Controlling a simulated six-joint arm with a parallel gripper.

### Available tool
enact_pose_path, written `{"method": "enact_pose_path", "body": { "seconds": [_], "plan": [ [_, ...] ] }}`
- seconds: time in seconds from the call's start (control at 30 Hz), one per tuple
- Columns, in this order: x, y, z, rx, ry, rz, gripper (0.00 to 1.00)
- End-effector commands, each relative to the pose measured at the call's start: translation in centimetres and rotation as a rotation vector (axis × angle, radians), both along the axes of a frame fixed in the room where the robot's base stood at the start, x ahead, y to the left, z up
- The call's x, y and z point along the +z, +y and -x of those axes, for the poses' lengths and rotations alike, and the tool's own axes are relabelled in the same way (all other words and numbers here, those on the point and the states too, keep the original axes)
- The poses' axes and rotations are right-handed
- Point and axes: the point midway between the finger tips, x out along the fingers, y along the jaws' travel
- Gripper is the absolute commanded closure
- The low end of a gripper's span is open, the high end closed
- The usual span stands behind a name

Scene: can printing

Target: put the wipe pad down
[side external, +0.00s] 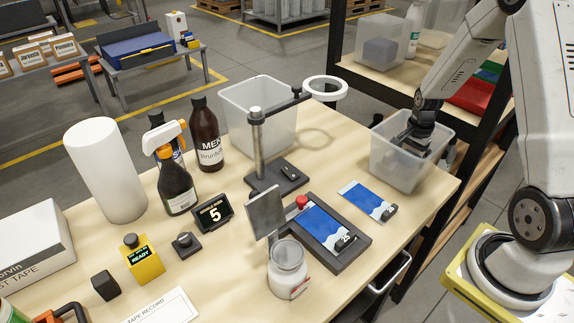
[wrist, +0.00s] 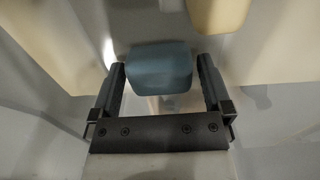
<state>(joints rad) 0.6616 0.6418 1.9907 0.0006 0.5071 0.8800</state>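My gripper (side external: 420,146) points down inside a translucent bin (side external: 388,165) at the right end of the table. In the wrist view, the two dark fingers of my gripper (wrist: 161,72) stand apart. A blue-grey pad (wrist: 160,68), which looks like the wipe pad, shows between and beyond the fingertips. A narrow gap shows on each side of it, so the fingers do not appear to press on it. The pad cannot be made out in the side view. Whether it rests on the bin floor is hard to tell.
The bin walls surround my gripper closely. A blue-and-white printed sheet (side external: 362,200) and a dark framed plate (side external: 348,255) lie left of the bin. A stand with a white ring (side external: 325,88) and a larger clear bin (side external: 232,118) are behind. A dark shelf post stands close by.

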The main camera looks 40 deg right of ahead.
Motion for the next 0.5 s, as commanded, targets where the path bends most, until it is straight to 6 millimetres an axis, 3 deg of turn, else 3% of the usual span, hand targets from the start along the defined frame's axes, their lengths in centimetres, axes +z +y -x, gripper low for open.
{"method": "enact_pose_path", "body": {
  "seconds": [0.5],
  "plan": [
    [1.1,0.0,0.0,0.0,-0.001,0.001,0.0]
  ]
}}
